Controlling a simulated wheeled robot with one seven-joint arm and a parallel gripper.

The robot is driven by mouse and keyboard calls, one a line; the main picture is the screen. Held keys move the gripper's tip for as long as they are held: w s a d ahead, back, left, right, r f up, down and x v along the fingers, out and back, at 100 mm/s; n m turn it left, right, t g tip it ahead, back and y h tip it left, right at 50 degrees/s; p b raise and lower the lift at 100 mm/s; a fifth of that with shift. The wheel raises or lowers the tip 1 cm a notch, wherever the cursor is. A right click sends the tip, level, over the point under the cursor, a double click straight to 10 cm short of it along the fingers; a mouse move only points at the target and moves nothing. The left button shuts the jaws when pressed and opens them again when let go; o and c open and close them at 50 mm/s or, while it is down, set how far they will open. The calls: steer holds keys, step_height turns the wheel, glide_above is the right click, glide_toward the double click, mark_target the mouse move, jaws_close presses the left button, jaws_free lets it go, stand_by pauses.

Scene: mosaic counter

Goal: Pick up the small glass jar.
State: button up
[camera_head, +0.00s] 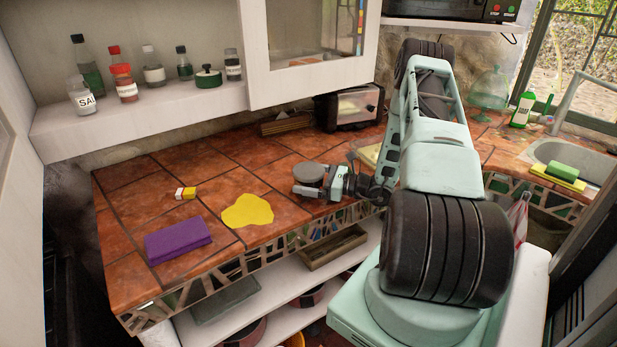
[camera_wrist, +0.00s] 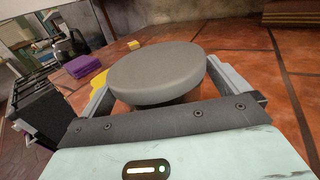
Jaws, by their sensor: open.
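The small glass jar shows mainly as a round, flat grey lid (camera_head: 309,172) on the tiled counter, at the end of my arm. In the wrist view the lid (camera_wrist: 157,72) fills the middle, and the jar's body beneath it is almost wholly hidden. My gripper (camera_head: 315,183) is low over the counter at the jar. Its jaws (camera_wrist: 165,92) are open, with one finger left and one right of the jar, below the lid's level. I cannot tell whether either finger touches the glass.
A toaster (camera_head: 350,107) stands behind. A shelf (camera_head: 140,118) with bottles overhangs the back left. The tiles around the jar are mostly clear.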

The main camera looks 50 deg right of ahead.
steer(key=shift+w+a, duration=0.2)
steer(key=shift+w, duration=0.2)
steer(key=c, duration=1)
steer(key=shift+c, duration=0.5)
